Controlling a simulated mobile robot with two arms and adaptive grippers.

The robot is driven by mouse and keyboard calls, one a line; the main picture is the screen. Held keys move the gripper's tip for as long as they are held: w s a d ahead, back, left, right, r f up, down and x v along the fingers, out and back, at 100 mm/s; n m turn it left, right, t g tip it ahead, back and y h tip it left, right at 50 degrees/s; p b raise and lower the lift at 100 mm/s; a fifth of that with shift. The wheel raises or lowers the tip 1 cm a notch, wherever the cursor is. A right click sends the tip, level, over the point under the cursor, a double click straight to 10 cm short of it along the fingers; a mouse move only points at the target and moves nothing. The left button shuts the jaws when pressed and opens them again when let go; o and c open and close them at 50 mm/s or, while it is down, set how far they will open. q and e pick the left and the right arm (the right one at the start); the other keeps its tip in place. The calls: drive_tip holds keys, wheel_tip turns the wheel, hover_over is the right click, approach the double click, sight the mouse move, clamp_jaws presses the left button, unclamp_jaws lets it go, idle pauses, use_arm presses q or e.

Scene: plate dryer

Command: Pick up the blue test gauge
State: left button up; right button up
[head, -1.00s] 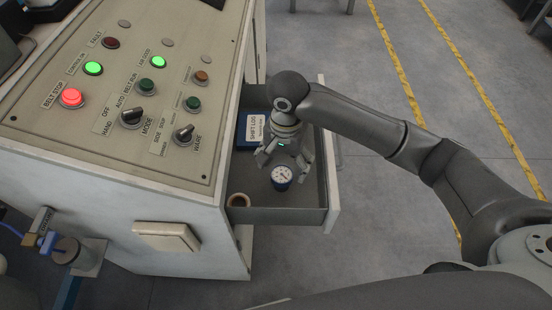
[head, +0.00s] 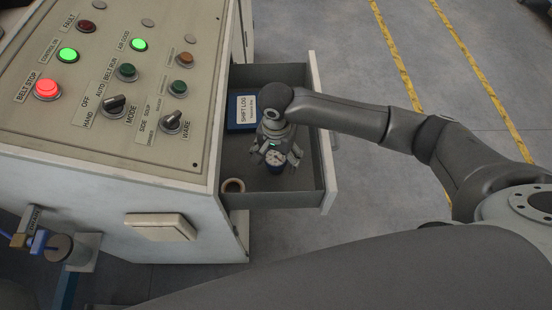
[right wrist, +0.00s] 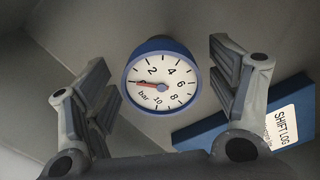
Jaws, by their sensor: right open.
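The blue test gauge (head: 275,160) has a white dial and stands in the open drawer, dial facing up. In the right wrist view the gauge (right wrist: 162,78) shows its blue rim, a bar scale and a red needle. My right gripper (head: 277,158) is open and points down into the drawer at the gauge. In the right wrist view its two fingers stand left and right of the gauge, with a gap on each side. My left gripper is not in view.
The drawer (head: 322,190) is pulled out from the control cabinet (head: 190,250). A blue shift log (head: 240,113) lies at the drawer's back left, and a tan ring (head: 233,186) at its front left. The panel (head: 150,75) with buttons stands left of the drawer.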

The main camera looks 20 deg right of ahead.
drive_tip(key=shift+w+f, duration=0.1)
drive_tip(key=shift+f, duration=0.3)
drive_tip(key=shift+r, duration=0.1)
drive_tip(key=c, duration=1.2)
